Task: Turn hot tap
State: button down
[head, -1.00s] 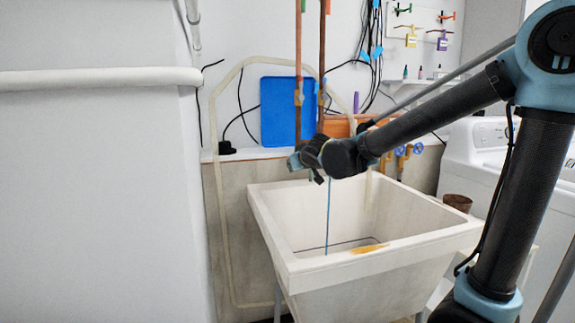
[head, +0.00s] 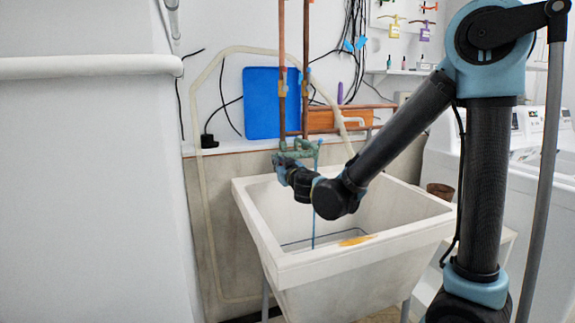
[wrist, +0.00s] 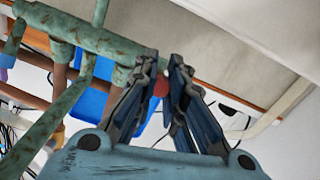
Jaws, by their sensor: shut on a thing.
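The green, weathered tap body (head: 300,153) hangs at the foot of two copper pipes above the sink. In the wrist view its green pipework (wrist: 75,28) runs across the upper left. A small red part, seemingly the hot tap's handle (wrist: 162,85), shows between my fingers, mostly hidden by them. My gripper (wrist: 165,72) is shut on it, with the fingers beside the end of the green tap body. In the head view my gripper (head: 281,168) is at the tap's left end and is small and partly hidden by my wrist.
The white sink (head: 345,262) stands below, with a blue hose (head: 314,215) hanging into it. A blue board (head: 262,103) leans on the wall behind the pipes. A wall with a white pipe (head: 85,67) is at left. White washing machines stand at right.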

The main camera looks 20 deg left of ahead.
jog(key=shift+d+f, duration=0.15)
jog(key=shift+d, duration=0.05)
dwell(0.4)
jog(key=c, duration=1.7)
grip_release()
jog(key=shift+w, duration=0.1)
jog(key=shift+o, duration=0.2)
jog(key=shift+a, duration=0.1)
jog(key=shift+s, duration=0.25)
jog(key=v, duration=1.1)
jog(key=shift+s+d+f, duration=0.15)
jog(key=shift+s+d, duration=0.05)
jog(key=shift+d, duration=0.1)
